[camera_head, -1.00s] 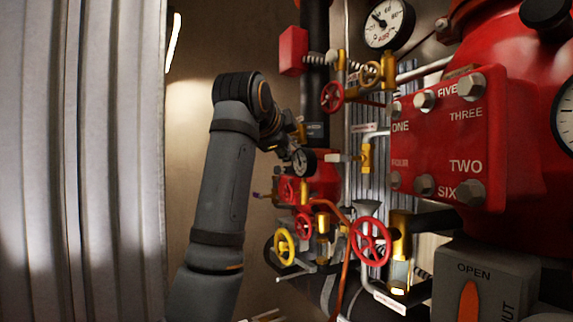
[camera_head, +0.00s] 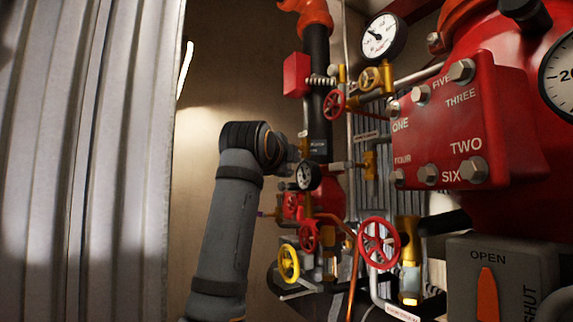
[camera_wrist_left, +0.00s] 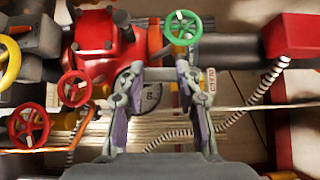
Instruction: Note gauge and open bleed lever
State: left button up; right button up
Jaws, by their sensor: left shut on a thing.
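A small white-faced gauge (camera_head: 308,176) sits among the valves beside the black pipe; the left wrist view shows a gauge dial (camera_wrist_left: 151,97) between my fingers, partly hidden. A larger gauge (camera_head: 383,37) is higher up, its needle pointing up-left. My left gripper (camera_wrist_left: 160,72) is in the left wrist view, its two fingers around something I cannot make out among the fittings. In the head view my wrist hides it, left of the small gauge. I cannot pick out the bleed lever for certain. My right gripper is not in view.
Red handwheels (camera_head: 379,243) and a yellow handwheel (camera_head: 288,263) crowd the pipework below. A red numbered plate (camera_head: 455,130) with bolts stands at the right, above a grey OPEN/SHUT box with an orange pointer (camera_head: 487,295). A corrugated wall (camera_head: 80,160) closes the left.

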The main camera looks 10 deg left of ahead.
pick_arm(q)
jog(key=o, duration=1.2)
jog(key=shift+c, duration=0.2)
jog(key=s+a, duration=0.1)
jog(key=s, duration=1)
jog(key=shift+s+a, duration=0.4)
jog(key=shift+f, duration=0.1)
